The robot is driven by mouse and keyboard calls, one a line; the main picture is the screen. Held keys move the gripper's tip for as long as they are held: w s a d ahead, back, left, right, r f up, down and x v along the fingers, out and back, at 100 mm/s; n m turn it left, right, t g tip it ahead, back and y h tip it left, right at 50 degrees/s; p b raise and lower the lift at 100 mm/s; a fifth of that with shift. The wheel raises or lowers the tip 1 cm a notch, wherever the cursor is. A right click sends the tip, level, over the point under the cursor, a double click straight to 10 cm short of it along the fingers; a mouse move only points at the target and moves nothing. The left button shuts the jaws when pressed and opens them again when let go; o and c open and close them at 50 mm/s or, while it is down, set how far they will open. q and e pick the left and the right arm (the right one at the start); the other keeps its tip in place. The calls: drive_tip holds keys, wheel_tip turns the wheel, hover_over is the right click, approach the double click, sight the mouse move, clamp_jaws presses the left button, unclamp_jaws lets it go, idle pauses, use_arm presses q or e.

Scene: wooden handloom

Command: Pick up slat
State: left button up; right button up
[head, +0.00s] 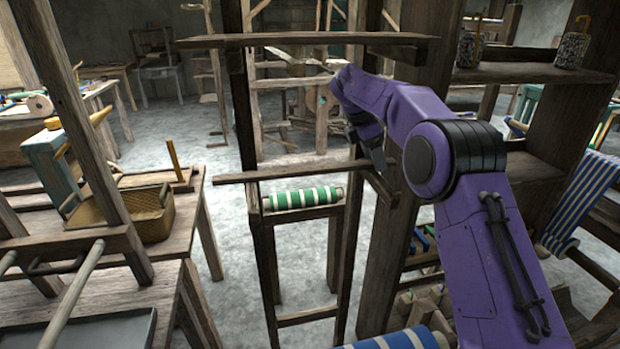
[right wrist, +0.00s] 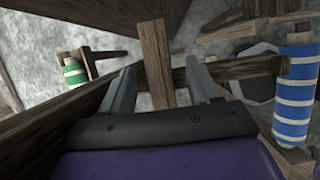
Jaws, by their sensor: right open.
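A long flat wooden slat (head: 285,171) lies level across the upright wooden frame, above a green-and-white striped roll. A second, longer slat (head: 290,41) lies across the frame higher up. My right gripper (head: 376,158) points down near the right end of the lower slat. In the right wrist view its jaws (right wrist: 160,78) are open, and a narrow wooden piece (right wrist: 155,55) shows between the fingertips. I cannot tell whether that piece is the slat, or whether the fingers touch it. My left gripper is not in view.
The striped green roll (head: 304,198) sits in the frame under the lower slat. A thick wooden post (head: 382,260) stands close to my right arm. A blue-and-white roll (right wrist: 294,95) is at the right in the wrist view. A wicker basket (head: 150,222) stands on the left table.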

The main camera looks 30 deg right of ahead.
drive_tip(key=shift+w+a, duration=0.1)
clamp_jaws()
